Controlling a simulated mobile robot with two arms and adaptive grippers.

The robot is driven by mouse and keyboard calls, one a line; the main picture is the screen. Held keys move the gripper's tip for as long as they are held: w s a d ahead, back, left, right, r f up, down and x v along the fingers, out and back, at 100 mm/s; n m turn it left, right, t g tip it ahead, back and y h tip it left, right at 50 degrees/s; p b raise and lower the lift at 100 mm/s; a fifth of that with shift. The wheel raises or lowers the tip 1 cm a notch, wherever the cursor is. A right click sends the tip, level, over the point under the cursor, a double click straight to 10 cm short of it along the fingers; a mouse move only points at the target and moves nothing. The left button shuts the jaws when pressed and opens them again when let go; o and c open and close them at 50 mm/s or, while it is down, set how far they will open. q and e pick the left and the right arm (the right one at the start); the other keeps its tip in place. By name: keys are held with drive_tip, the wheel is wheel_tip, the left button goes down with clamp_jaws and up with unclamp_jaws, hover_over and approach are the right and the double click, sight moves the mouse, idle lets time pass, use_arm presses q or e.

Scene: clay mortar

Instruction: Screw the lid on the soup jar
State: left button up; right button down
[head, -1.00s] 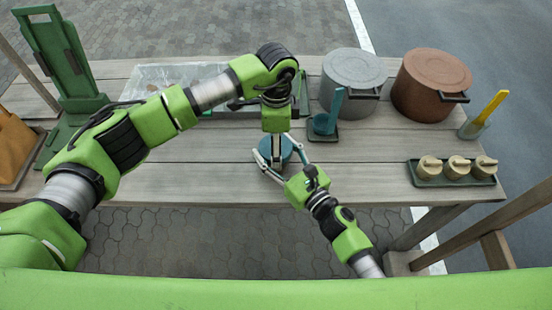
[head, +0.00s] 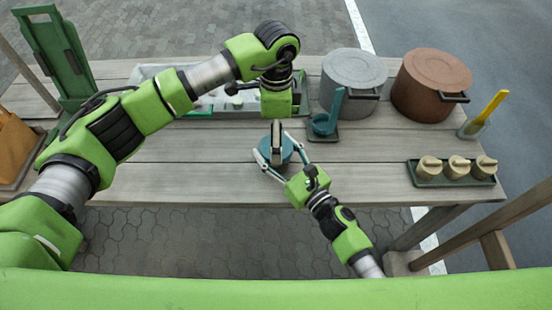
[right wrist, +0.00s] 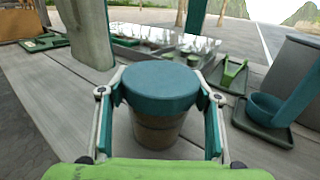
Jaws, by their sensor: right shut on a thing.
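The soup jar (right wrist: 158,132) stands upright on the table, a brownish vessel under a wide teal lid (right wrist: 160,84). The lid sits level on the jar's top; how tight it is I cannot tell. In the head view the lid (head: 287,150) is partly covered by my grippers. My left gripper (head: 277,136) points down above the lid. Its fingers stand apart in the right wrist view, with nothing between them.
A grey pot (head: 352,75) and a brown pot (head: 432,82) stand at the back right. A blue ladle (head: 325,123) rests in front of the grey pot. A tray (head: 462,181) of small lidded jars is at the right. A green-edged tray (head: 180,112) lies behind. The front left tabletop is clear.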

use_arm(q)
wheel_tip(320, 180, up, 12)
idle(0.6)
use_arm(e)
drive_tip(key=c, duration=0.7)
unclamp_jaws()
drive_tip(key=shift+o, duration=0.2)
drive_tip(key=shift+s, duration=0.1)
drive_tip(key=v, duration=1.2)
